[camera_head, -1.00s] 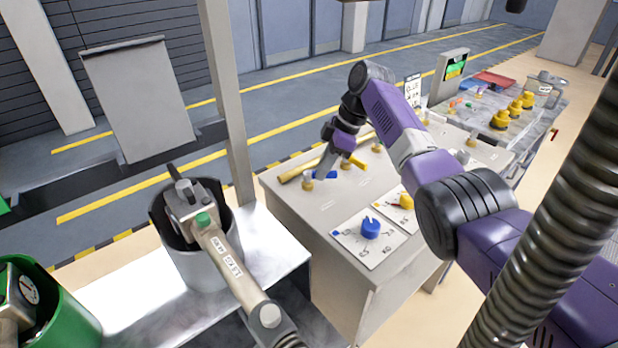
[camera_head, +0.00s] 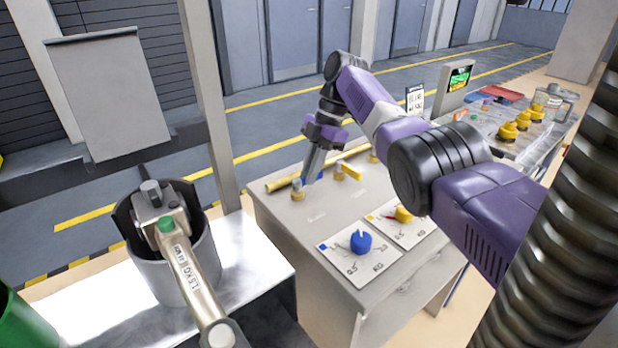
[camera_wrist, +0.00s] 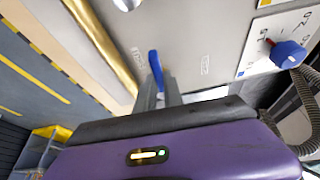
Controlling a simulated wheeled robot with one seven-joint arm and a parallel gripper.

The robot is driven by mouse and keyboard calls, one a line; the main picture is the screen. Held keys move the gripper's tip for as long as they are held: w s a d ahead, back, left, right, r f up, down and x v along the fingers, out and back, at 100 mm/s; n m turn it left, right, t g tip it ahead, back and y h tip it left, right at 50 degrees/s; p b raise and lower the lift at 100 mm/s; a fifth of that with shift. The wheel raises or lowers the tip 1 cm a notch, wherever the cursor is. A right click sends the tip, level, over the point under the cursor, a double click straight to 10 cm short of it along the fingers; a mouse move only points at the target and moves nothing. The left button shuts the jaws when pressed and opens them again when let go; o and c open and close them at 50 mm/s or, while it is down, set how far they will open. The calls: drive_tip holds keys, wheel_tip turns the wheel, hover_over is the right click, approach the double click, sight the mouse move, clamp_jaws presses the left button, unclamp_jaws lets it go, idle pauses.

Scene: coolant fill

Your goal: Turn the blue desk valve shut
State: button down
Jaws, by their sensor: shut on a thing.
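The blue desk valve's lever (camera_wrist: 155,68) shows in the wrist view as a narrow blue bar between my fingers. In the head view only a small blue part of the lever (camera_head: 320,176) shows beside my fingers. The valve's brass base (camera_head: 297,192) stands on the grey desk (camera_head: 275,220), near its left end. My gripper (camera_head: 311,174) reaches down over the valve, shut on the lever. It also shows in the wrist view (camera_wrist: 159,88). The fingers hide part of the lever, so its exact angle is hard to tell in the head view.
A brass pipe (camera_head: 290,182) runs along the desk's back edge. A yellow-handled valve (camera_head: 347,172) stands close to the right. A blue dial knob (camera_head: 361,242) and a yellow dial knob (camera_head: 403,214) sit on white plates nearer the front. The desktop between is clear.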

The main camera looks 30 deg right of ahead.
drive_tip(key=shift+w+n+b, duration=0.1)
drive_tip(key=shift+n+b, duration=0.3)
idle(0.4)
drive_tip(key=c, duration=1.5)
unclamp_jaws()
drive_tip(key=shift+o, duration=0.2)
